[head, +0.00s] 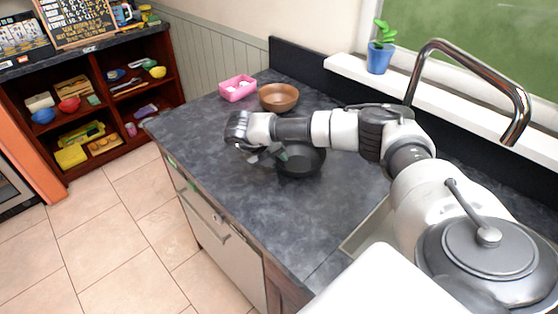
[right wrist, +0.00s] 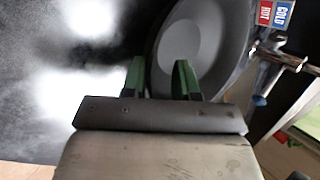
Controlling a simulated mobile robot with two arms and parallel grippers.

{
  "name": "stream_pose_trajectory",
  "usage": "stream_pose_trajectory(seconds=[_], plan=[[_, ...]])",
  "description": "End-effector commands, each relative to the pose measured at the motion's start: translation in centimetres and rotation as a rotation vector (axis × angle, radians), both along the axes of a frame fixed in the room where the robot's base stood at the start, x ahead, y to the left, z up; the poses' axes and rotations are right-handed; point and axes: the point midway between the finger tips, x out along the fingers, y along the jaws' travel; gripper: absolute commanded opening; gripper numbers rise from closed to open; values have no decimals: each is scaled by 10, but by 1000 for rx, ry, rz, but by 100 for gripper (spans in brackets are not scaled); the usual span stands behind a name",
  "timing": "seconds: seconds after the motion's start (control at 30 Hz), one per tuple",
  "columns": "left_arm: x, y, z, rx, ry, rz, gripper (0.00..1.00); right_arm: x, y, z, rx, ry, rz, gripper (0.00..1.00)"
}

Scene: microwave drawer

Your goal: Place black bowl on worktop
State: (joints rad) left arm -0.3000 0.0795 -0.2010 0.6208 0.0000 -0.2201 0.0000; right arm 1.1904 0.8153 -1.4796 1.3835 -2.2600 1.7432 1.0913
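The black bowl (head: 303,162) is upright on the dark grey worktop (head: 236,185) in the head view, partly hidden behind my right arm. My right gripper (head: 275,154) is at the bowl's left side. In the right wrist view its two green-black fingers (right wrist: 160,72) stand apart. The bowl (right wrist: 205,45) fills the upper middle there; its near rim lies between the fingers, with one finger outside and the other over the inside. I see a gap around the wall, so the grip looks open. My left gripper is not in view.
A brown bowl (head: 279,97) and a pink container (head: 238,88) stand at the worktop's back. A sink (head: 366,232) and tap (head: 470,60) are at the right. A potted plant (head: 380,57) stands on the sill. The worktop's front left is clear.

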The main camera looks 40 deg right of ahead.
Motion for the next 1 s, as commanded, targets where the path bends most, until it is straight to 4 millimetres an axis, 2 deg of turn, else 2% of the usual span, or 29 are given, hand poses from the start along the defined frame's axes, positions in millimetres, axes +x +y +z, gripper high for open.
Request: stream_pose_trajectory(seconds=[0.3, 0.5, 0.67, 1.0], plan=[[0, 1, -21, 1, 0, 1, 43, 5, 40, 53, 3, -5, 3, 29], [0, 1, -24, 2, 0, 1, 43, 7, 55, 77, 0, -2, 3, 29], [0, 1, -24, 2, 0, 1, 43, 7, 58, 83, 0, -2, 1, 29], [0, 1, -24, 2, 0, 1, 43, 7, 59, 82, 3, 0, 2, 29]])
